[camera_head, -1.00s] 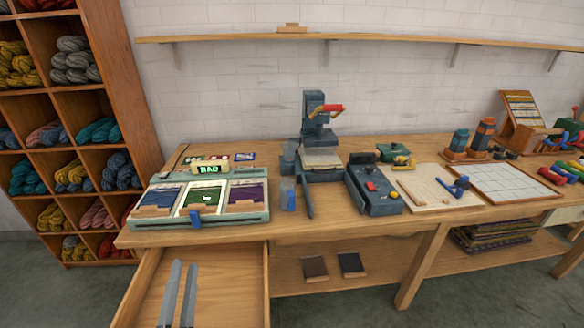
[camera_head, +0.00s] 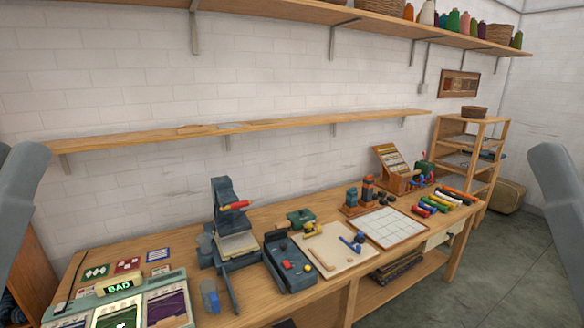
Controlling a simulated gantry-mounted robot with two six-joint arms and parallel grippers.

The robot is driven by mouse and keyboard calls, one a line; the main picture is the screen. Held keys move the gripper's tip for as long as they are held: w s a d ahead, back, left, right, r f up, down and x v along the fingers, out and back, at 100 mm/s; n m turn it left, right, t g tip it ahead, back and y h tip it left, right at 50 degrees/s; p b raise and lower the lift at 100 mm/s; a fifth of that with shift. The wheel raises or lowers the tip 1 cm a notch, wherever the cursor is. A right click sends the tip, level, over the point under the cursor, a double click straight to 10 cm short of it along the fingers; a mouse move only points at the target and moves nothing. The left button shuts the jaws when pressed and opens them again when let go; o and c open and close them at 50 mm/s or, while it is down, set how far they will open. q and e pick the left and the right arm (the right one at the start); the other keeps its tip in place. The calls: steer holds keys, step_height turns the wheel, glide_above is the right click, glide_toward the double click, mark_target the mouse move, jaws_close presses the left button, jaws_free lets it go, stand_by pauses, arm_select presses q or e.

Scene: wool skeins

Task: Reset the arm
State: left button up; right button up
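Two grey-blue parts of my arms show in the head view, one at the left edge and one at the right edge. They stand up at the sides of the view, apart from the bench and everything on it. No fingertips show, so I cannot see either gripper or anything it may hold.
A wall shelf (camera_head: 250,127) runs above. A shelf rack (camera_head: 475,150) stands far right.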

step_height(320, 180, up, 26)
steer(key=p, duration=2.2)
step_height(320, 180, down, 57)
steer(key=b, duration=5.6)
steer(key=shift+f+b, duration=0.15)
steer(key=shift+b, duration=0.25)
